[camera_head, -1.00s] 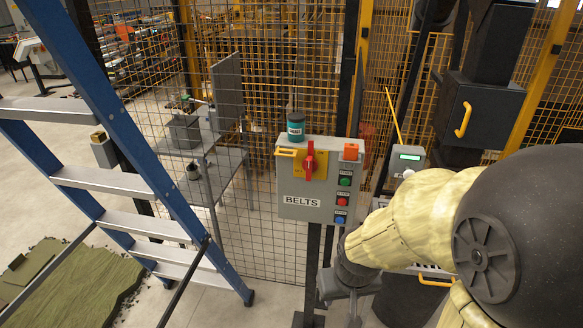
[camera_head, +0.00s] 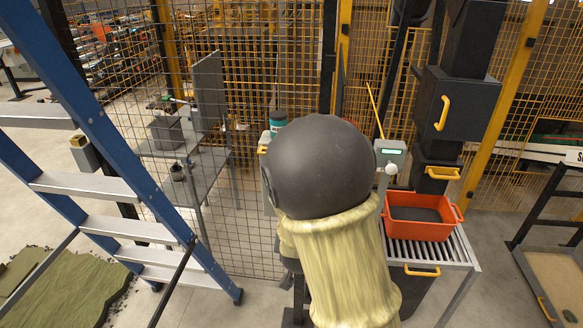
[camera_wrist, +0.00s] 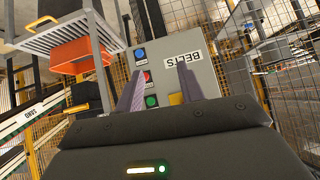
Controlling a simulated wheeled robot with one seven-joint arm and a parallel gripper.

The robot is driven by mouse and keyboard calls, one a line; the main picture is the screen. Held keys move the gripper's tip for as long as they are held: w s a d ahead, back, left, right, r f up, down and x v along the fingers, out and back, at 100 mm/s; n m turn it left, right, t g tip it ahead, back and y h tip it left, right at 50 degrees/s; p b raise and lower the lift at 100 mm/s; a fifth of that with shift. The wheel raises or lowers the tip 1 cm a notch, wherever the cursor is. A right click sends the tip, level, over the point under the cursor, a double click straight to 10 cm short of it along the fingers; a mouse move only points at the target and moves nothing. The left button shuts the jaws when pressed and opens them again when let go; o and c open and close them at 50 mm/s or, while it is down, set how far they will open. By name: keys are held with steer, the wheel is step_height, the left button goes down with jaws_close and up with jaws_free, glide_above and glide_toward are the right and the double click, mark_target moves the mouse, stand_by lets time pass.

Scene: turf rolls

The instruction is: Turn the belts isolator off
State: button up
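The grey control box marked BELTS (camera_wrist: 205,77) shows upside down in the wrist view, with blue, red and green push buttons (camera_wrist: 146,77) in a column. A bit of yellow (camera_wrist: 175,99), perhaps the isolator's plate, shows between my fingers. The red isolator handle is hidden behind my gripper, so its position cannot be seen. My gripper (camera_wrist: 161,82) is open, its two fingers apart in front of the box; whether they touch anything cannot be told. In the head view my arm covers nearly all of the box; only its left edge shows.
A teal canister (camera_head: 278,120) stands on top of the box. Wire mesh fencing is behind it. A blue stepladder (camera_head: 115,150) stands at left. An orange tub (camera_head: 420,222) sits on a roller stand at right, beside a small grey device with a green display (camera_head: 391,152).

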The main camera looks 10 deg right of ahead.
steer(key=w+a+r+t+h, duration=0.3)
steer(key=w+r+t, duration=0.3)
steer(key=r+t, duration=0.1)
steer(key=shift+w+t+h, duration=0.15)
steer(key=shift+t+h, duration=0.15)
steer(key=shift+t, duration=0.1)
steer(key=shift+w+p, duration=0.1)
steer(key=shift+p, duration=0.2)
steer(key=p+x, duration=0.5)
steer(key=x, duration=1.2)
steer(key=shift+f, duration=0.15)
jaws_close()
